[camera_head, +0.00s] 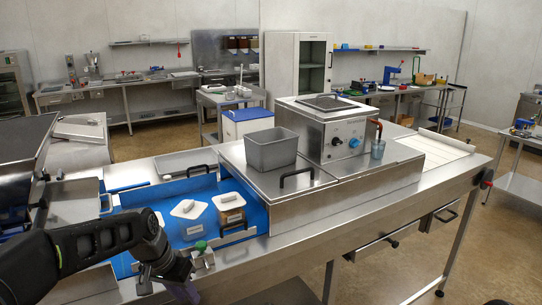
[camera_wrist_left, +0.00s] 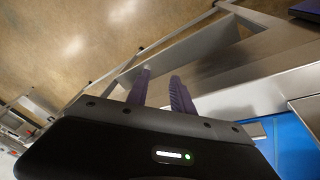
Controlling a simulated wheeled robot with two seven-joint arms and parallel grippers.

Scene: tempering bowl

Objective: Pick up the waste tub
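A grey open-topped rectangular tub (camera_head: 270,150), which I take to be the waste tub, stands upright on the raised steel cover of the bench. My left arm comes in from the lower left, and my left gripper (camera_head: 188,286) is low at the bench's front edge, well short of the tub. In the left wrist view its two purple fingers (camera_wrist_left: 160,90) are apart with nothing between them. The tub is not in the left wrist view. My right gripper is not in view.
A black handle (camera_head: 296,178) is on the cover in front of the tub. White-lidded containers (camera_head: 188,208) sit in the blue well (camera_head: 180,238) to its left.

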